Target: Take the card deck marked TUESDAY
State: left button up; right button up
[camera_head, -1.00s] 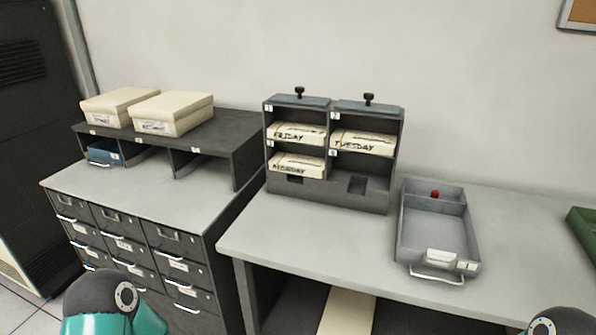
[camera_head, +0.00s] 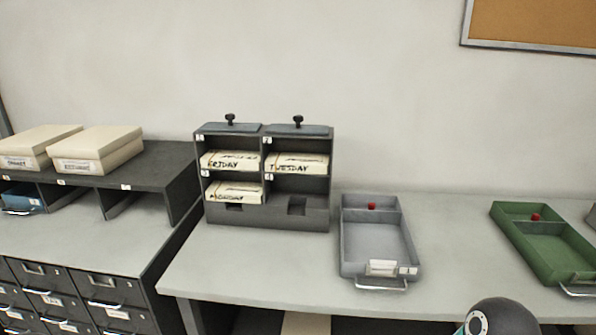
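The card deck marked TUESDAY (camera_head: 298,163) lies in the upper right compartment of a dark grey card rack (camera_head: 268,215) on the table. The FRIDAY deck (camera_head: 231,161) is in the upper left compartment. A third deck, its label reading like MONDAY (camera_head: 234,191), is in the lower left one. The lower right compartment holds no deck. A part of my arm shows at the bottom right, but neither of my grippers is in view.
A grey tray (camera_head: 352,268) with a red knob stands right of the rack. A green tray (camera_head: 522,243) is farther right. Two cream boxes (camera_head: 98,148) sit on a dark shelf (camera_head: 168,162) at left, above drawers (camera_head: 103,282). The table front (camera_head: 265,268) is clear.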

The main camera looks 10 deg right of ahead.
aim_at(281, 162)
jog(key=z, duration=1)
jog(key=k, duration=1.25)
jog(key=u, duration=0.6)
jog(key=i, duration=1)
